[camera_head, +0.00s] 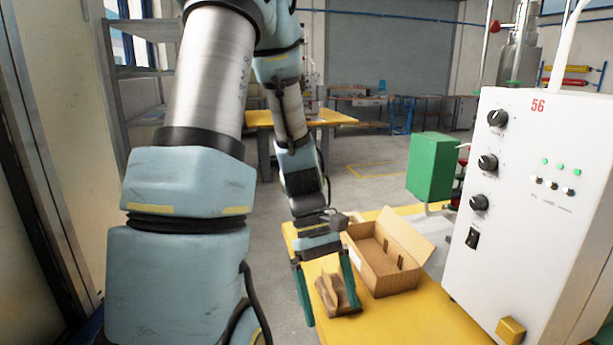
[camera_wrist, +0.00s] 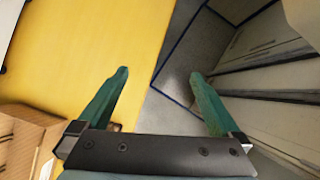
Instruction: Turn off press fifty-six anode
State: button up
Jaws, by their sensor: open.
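The press marked 56 (camera_head: 560,215) is a white cabinet at the right of the head view. Its front has three black knobs in a column, with a black rocker switch (camera_head: 473,238) below them. Three green lamps (camera_head: 560,166) glow above a row of small buttons (camera_head: 553,186). The labels are too small to read, and which way the rocker is tipped cannot be told. My gripper (camera_head: 333,316) is open and empty, left of the cabinet and apart from it, over the yellow table's left edge. The wrist view shows its two green fingers (camera_wrist: 160,73) spread, without the cabinet's controls between them.
An open cardboard box (camera_head: 385,268) stands on the yellow table (camera_head: 425,325) between my gripper and the cabinet. A brown piece (camera_head: 340,295) lies by my fingers. A yellow block (camera_head: 510,330) sits low on the cabinet front. A green box (camera_head: 432,167) stands behind.

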jog(key=w+a+r+m+t+y, duration=0.1)
jog(key=w+a+r+m+t, duration=0.1)
jog(key=a, duration=0.3)
jog(key=w+a+r+m+t+y, duration=0.1)
jog(key=w+a+r+m+t, duration=0.2)
jog(key=w+a+m+t, duration=0.1)
jog(key=shift+w+a+r+m+t+y, duration=0.3)
jog(key=shift+a+m+t, duration=0.2)
jog(key=shift+a+t, duration=0.4)
